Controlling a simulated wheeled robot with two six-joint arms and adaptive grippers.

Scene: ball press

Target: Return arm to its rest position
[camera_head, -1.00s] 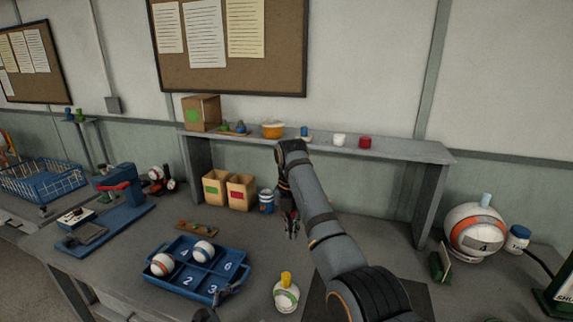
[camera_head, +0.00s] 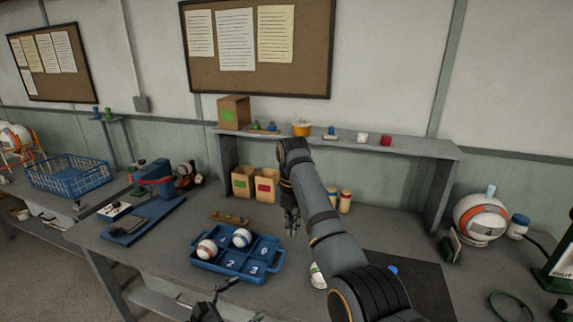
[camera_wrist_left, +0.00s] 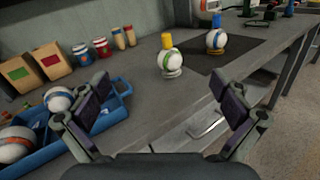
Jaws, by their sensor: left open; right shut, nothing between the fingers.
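My left gripper (camera_head: 246,299) is at the bottom edge of the head view, in front of the blue tray (camera_head: 277,262). In the left wrist view its two fingers stand wide apart, open and empty (camera_wrist_left: 160,84). My right arm reaches up across the middle of the head view. Its gripper (camera_head: 291,222) hangs down, shut and empty, above the bench behind the tray. The tray holds an orange-striped ball (camera_head: 207,250) and a blue-striped ball (camera_head: 241,238). A ball with a yellow cap (camera_wrist_left: 170,62) stands on the bench; my right arm mostly hides it in the head view.
A ball with a blue cap (camera_wrist_left: 215,41) stands on a dark mat (camera_wrist_left: 235,57). Two cartons (camera_head: 266,186) stand under the shelf (camera_head: 350,139). A blue press (camera_head: 153,185) is left of the tray. A large ball (camera_head: 481,219) stands at right.

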